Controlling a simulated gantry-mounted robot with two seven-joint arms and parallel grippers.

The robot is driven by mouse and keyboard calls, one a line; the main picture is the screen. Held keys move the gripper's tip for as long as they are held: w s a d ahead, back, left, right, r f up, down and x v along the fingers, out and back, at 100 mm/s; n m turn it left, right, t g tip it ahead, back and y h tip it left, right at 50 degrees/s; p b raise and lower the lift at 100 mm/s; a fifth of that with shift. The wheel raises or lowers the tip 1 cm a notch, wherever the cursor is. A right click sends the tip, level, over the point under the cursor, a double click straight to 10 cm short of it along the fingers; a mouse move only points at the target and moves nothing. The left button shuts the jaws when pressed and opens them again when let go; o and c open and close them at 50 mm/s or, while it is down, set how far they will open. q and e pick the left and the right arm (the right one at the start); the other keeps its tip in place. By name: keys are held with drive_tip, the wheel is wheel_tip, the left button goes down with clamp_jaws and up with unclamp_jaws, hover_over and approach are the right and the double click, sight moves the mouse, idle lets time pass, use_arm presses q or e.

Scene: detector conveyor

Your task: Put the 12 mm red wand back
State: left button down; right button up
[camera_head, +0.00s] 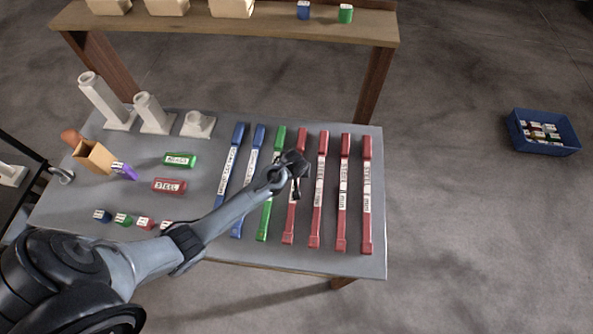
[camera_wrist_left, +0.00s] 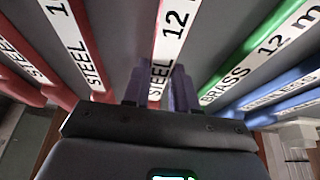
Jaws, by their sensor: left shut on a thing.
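The 12 mm red wand (camera_head: 289,226) is the leftmost red wand, lying beside the green wand (camera_head: 266,215) on the grey table. In the left wrist view its white label (camera_wrist_left: 173,30) reads "STEEL 12". My left gripper (camera_head: 296,188) reaches down over the middle of this wand, and its arm hides part of the green wand. In the left wrist view the two dark fingers (camera_wrist_left: 161,88) stand on either side of the wand, shut on it. I cannot tell whether the wand touches the table. My right gripper is not in view.
More red wands (camera_head: 342,215) lie to the right and blue wands (camera_head: 231,165) to the left. Red and green blocks (camera_head: 168,186) and grey stands (camera_head: 155,115) are farther left. A wooden shelf (camera_head: 260,28) is behind. A blue bin (camera_head: 547,147) sits right, beyond open floor.

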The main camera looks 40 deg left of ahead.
use_arm(q)
drive_tip(key=shift+f, duration=0.1)
drive_tip(key=c, duration=0.9)
unclamp_jaws()
drive_tip(key=v, duration=1.1)
drive_tip(key=s+d+r+m+h, duration=0.1)
drive_tip(key=s+d+r+m, duration=0.1)
drive_tip(key=s, duration=0.5)
drive_tip(key=s+d+r+m+h, duration=0.1)
drive_tip(key=s+d+r+m, duration=0.1)
drive_tip(key=s+d+m, duration=0.2)
drive_tip(key=s+d+r+m+p, duration=0.1)
drive_tip(key=s+d+r+m, duration=0.1)
drive_tip(key=s, duration=0.9)
drive_tip(key=shift+d+m+h, duration=0.4)
drive_tip(key=shift+d, duration=0.3)
drive_tip(key=shift+r, duration=0.15)
